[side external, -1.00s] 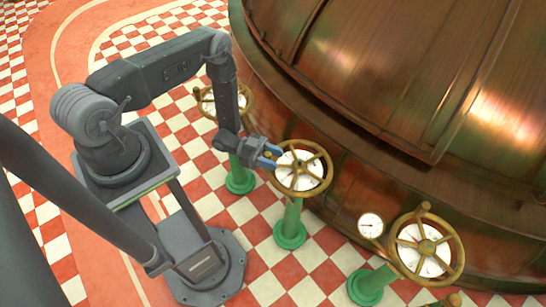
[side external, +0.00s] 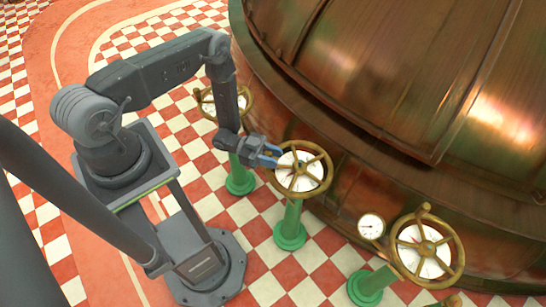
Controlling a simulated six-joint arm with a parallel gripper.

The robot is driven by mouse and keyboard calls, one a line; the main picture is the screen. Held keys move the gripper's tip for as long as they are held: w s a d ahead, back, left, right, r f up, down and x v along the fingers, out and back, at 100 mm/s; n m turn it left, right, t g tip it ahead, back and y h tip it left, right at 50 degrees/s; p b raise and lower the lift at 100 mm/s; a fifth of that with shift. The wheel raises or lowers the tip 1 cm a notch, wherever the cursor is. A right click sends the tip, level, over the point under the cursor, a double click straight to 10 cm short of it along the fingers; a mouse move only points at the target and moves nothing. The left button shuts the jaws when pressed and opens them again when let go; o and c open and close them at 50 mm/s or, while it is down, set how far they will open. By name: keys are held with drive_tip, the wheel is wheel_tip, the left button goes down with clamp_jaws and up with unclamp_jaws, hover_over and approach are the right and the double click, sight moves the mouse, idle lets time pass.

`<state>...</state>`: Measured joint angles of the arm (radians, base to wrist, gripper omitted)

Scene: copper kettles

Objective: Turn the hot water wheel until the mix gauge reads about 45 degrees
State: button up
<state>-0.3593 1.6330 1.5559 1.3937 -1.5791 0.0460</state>
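Brass spoked wheels stand on green posts over white dials. The middle wheel (side external: 302,170) is nearest my gripper, another wheel (side external: 426,247) is at the lower right, and a third (side external: 246,98) is partly hidden behind my arm. I cannot tell which one is the hot water wheel. A small white round gauge (side external: 371,226) stands between the middle and lower right wheels; its reading is too small to make out. My gripper (side external: 271,155) has its blue fingertips apart at the left rim of the middle wheel. I cannot tell whether they touch it.
A large copper kettle (side external: 365,75) fills the upper right, close behind the wheels. The middle wheel's green post (side external: 291,225) stands on the red and white checked floor (side external: 255,215). Floor between the posts is clear.

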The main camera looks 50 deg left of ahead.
drive_tip(key=o, duration=0.4)
drive_tip(key=shift+c, duration=0.2)
drive_tip(key=v, duration=1.4)
drive_tip(key=shift+d, duration=0.1)
